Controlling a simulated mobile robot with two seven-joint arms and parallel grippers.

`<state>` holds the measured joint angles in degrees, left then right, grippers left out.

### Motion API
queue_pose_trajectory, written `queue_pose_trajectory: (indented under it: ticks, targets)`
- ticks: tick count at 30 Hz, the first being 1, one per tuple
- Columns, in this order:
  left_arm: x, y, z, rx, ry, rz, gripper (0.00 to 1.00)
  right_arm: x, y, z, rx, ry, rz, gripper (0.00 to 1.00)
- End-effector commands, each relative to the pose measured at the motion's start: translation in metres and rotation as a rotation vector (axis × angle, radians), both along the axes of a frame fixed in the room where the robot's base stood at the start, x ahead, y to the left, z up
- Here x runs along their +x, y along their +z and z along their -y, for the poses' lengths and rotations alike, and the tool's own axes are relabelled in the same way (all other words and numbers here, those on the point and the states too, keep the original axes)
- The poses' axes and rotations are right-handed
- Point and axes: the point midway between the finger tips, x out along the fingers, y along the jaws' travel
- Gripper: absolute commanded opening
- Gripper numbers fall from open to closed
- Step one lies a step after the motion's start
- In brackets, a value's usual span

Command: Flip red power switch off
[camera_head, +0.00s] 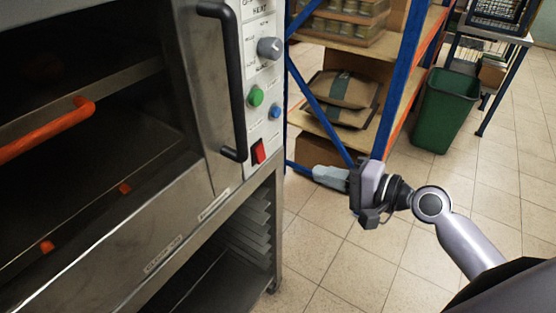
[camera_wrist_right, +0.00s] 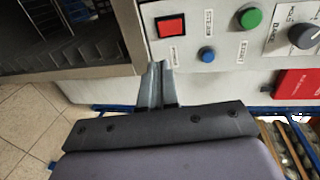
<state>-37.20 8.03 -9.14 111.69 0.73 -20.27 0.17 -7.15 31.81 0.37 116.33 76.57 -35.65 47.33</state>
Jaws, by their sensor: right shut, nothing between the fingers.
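The red power switch (camera_head: 258,152) is a small red rocker low on the white control panel at the right side of the steel oven. In the right wrist view the red switch (camera_wrist_right: 170,26) sits near the top, left of a blue button (camera_wrist_right: 207,55). My right gripper (camera_head: 318,172) is shut and empty, to the right of the panel and a little lower than the switch. In the wrist view its fingertips (camera_wrist_right: 157,68) point toward the panel, just below the switch, with nothing between them. My left gripper is not in view.
A green button (camera_head: 256,96) and a grey knob (camera_head: 270,48) are above the switch. A black oven handle (camera_head: 232,85) stands out left of the panel. A blue-framed shelf (camera_head: 398,70) with boxes and a green bin (camera_head: 444,110) stand behind my right arm.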

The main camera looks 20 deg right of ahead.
Motion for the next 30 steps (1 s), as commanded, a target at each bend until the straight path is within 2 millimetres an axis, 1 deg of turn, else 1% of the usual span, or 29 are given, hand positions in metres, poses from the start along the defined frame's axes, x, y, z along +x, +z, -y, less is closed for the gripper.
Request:
queue_pose_trajectory:
  ticks: [1, 15, 18, 22, 30]
  targets:
    - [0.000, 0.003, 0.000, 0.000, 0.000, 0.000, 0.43, 0.007, 0.001, -0.005, 0.004, 0.000, 0.002, 0.00]
    - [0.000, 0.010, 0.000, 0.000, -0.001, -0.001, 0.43, 0.072, -0.016, -0.056, 0.002, 0.000, 0.001, 0.00]
    - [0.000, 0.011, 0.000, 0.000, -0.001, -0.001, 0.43, 0.081, -0.019, -0.063, 0.001, 0.000, 0.000, 0.00]
    - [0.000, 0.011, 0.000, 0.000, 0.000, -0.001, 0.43, 0.087, -0.021, -0.069, -0.001, 0.000, 0.001, 0.00]
    - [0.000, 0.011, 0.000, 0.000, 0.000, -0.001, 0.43, 0.090, -0.023, -0.071, -0.001, 0.000, 0.000, 0.00]
